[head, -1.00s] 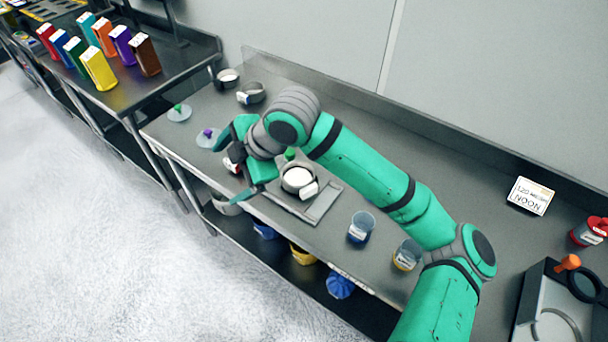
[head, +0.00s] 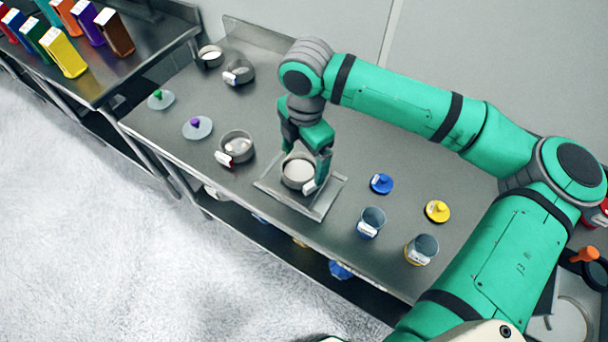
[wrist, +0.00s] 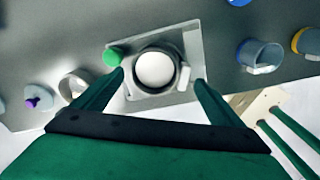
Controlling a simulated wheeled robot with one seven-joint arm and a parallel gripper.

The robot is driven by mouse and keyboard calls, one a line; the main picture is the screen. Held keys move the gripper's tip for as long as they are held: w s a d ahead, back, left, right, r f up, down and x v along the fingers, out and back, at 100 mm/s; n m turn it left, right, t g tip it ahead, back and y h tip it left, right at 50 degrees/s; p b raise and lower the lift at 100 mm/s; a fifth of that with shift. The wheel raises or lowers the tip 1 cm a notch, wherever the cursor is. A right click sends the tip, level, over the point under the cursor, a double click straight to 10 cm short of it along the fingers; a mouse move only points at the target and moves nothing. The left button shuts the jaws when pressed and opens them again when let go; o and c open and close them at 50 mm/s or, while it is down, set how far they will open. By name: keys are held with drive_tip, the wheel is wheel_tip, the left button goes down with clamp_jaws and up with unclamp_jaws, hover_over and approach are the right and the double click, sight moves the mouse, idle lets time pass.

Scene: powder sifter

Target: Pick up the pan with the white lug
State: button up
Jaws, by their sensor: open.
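A grey round pan (head: 284,172) with white contents stands on the flat scale-like plate (head: 320,207). Its white lug (head: 310,186) points toward the front right. The wrist view shows this pan (wrist: 136,72) with its white lug (wrist: 184,77) on the right. My gripper (head: 307,155) is open above the pan, fingers pointing down. In the wrist view, my fingertips (wrist: 159,78) lie on either side of the pan, apart from it. Their exact height above it is unclear.
Another pan (head: 249,137) with a white-and-red tab stands to the left; two more pans (head: 251,66) (head: 221,48) stand farther back. Lids (head: 197,128) (head: 381,184) (head: 437,211) and two cups (head: 372,216) (head: 424,244) lie around. The counter behind the plate is clear.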

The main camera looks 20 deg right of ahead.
sight(301, 175)
drive_tip(key=shift+a+f, duration=0.15)
drive_tip(key=shift+f, duration=1.3)
drive_tip(key=shift+a+f, duration=0.1)
drive_tip(key=shift+f, duration=1.3)
drive_tip(key=shift+w, duration=0.1)
drive_tip(key=shift+c, duration=0.2)
